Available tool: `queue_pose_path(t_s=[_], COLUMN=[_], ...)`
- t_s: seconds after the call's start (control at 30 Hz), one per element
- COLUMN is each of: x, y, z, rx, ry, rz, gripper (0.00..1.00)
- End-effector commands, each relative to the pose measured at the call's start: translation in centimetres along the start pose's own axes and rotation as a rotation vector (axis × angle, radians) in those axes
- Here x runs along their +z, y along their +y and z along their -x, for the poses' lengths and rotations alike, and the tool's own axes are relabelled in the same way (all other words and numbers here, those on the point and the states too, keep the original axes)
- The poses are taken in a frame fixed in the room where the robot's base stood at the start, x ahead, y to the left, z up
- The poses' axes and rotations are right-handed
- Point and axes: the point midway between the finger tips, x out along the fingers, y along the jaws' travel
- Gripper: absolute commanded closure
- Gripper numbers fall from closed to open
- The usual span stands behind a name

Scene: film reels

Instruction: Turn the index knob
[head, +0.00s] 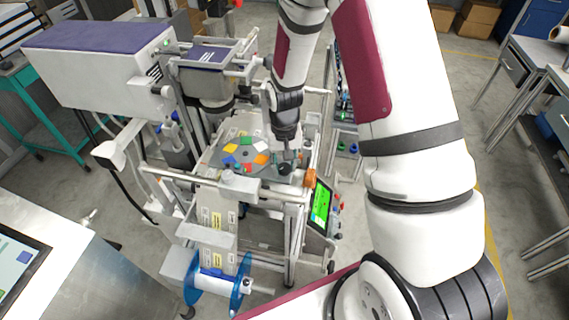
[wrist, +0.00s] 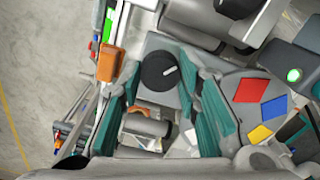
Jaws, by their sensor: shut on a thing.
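The index knob (wrist: 159,71) is a round black knob with a white pointer line, seen from above in the wrist view. It also shows as a dark shape under my gripper in the head view (head: 284,169). My gripper (wrist: 165,78) has its teal-padded fingers on both sides of the knob, closed on it. In the head view my gripper (head: 287,160) points down at the machine's right corner. The pointer line slants toward the upper right in the wrist view. The exact finger contact is partly hidden.
A grey disc (head: 226,162) with coloured patches lies left of the knob in the head view. An orange block (head: 310,179) and a green screen (head: 321,206) are to the right. A large white and purple housing (head: 95,70) stands behind left. Blue reel (head: 243,290) sits below.

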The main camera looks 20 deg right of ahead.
Motion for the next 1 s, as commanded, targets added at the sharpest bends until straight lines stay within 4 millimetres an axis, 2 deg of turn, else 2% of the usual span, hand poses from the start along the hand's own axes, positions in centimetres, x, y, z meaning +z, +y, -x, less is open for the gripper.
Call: queue_pose_path(t_s=[0.3, 0.77, 0.8, 0.9, 1.0], x=[-0.01, -0.01, -0.01, -0.01, -0.01], y=[-0.05, -0.06, -0.06, -0.05, -0.04], z=[0.01, 0.01, 0.01, 0.01, 0.01], rx=[-0.001, -0.001, -0.001, -0.001, 0.000], ry=[0.000, 0.000, 0.000, 0.000, 0.000], rz=[0.097, 0.110, 0.110, 0.110, 0.110], gripper=[0.97, 0.97, 0.67, 0.49, 0.49])
